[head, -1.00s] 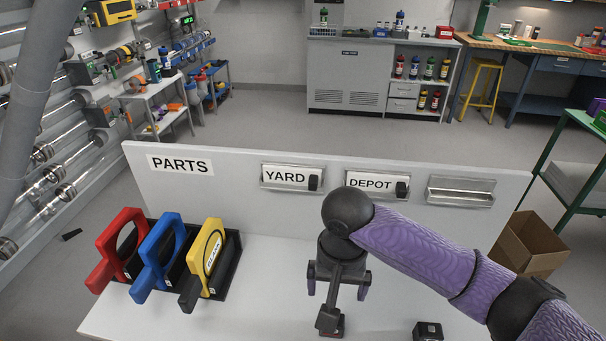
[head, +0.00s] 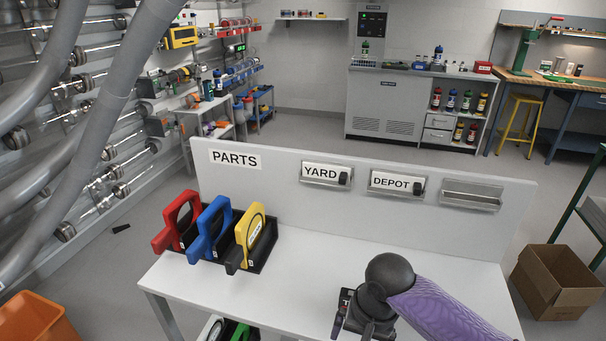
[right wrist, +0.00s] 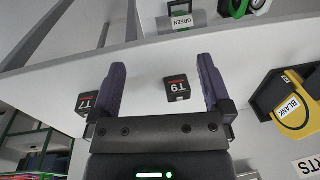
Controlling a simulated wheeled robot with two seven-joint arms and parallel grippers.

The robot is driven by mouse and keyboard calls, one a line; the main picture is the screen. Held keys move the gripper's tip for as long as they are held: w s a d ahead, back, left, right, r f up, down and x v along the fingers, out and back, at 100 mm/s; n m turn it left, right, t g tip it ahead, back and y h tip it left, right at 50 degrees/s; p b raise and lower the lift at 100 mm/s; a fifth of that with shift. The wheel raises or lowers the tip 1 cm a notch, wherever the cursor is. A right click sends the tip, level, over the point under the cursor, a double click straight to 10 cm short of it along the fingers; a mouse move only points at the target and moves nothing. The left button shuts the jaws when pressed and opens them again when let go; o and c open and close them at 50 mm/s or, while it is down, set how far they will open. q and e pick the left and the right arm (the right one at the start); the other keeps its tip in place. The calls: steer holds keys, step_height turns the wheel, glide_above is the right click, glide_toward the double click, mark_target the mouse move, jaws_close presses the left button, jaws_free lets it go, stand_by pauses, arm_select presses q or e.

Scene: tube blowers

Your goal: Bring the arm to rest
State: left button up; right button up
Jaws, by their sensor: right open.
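My right arm, with purple sleeves, comes in from the lower right of the head view over the white table (head: 290,290). Its gripper is largely hidden there behind the dark wrist. In the right wrist view the right gripper (right wrist: 162,75) is open, its two purple fingers apart with nothing held. A small black block marked T9 (right wrist: 178,89) shows between the fingers in that view, on the table and apart from them. A second block marked T7 (right wrist: 85,103) shows by the left finger; I cannot tell whether they touch. My left gripper is not in view.
A black rack (head: 264,259) holds red (head: 180,220), blue (head: 209,230) and yellow (head: 250,236) paddles at the table's left. A grey back panel (head: 270,165) with label holders closes the far side. A cardboard box (head: 556,283) stands right. The table's middle is clear.

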step_height(320, 180, down, 12)
steer(key=s+d+t, duration=0.1)
steer(key=d, duration=0.1)
steer(key=s+d+f+n, duration=0.1)
steer(key=s+d+f, duration=0.3)
steer(key=s+f, duration=0.75)
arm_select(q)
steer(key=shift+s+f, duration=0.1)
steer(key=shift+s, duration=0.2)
arm_select(e)
steer(key=s+d+f+n, duration=0.1)
steer(key=s+f, duration=0.3)
steer(key=s, duration=0.7)
steer(key=s+d+f+n+g+h, duration=0.1)
steer(key=s+f+n, duration=0.3)
steer(key=s, duration=0.8)
steer(key=shift+s+d, duration=0.25)
steer(key=shift+s, duration=0.05)
steer(key=shift+c, duration=0.2)
